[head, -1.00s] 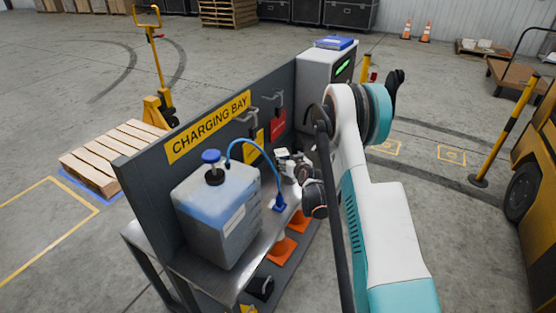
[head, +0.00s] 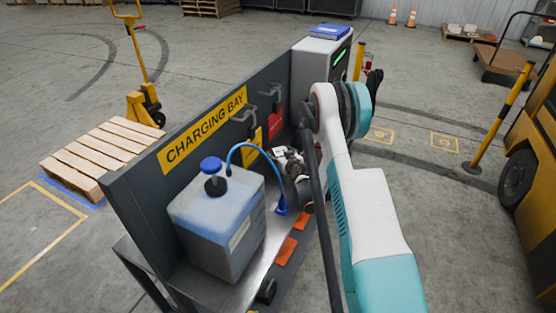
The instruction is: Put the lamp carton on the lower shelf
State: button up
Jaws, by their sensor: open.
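I cannot make out a lamp carton in the head view. A charging-bay bench with a dark back panel (head: 125,205) stands in front of me, with a metal top (head: 205,290). The lower shelf is mostly hidden under the top; orange items (head: 286,250) show low at its right side. My arm reaches up from the lower right and bends down towards the bench. My gripper (head: 288,160) is small and partly hidden behind the arm, over the far part of the bench top. It is open, and I see nothing held in it.
A blue-capped liquid container (head: 215,225) with a blue hose takes up the near bench top. A grey cabinet (head: 318,65) stands at the far end. A pallet (head: 100,155) and pallet jack (head: 140,100) are left. A yellow vehicle (head: 530,170) is right; open floor lies between.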

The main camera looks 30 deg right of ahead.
jog(key=c, duration=1.3)
jog(key=shift+o, duration=0.2)
jog(key=shift+r, duration=0.1)
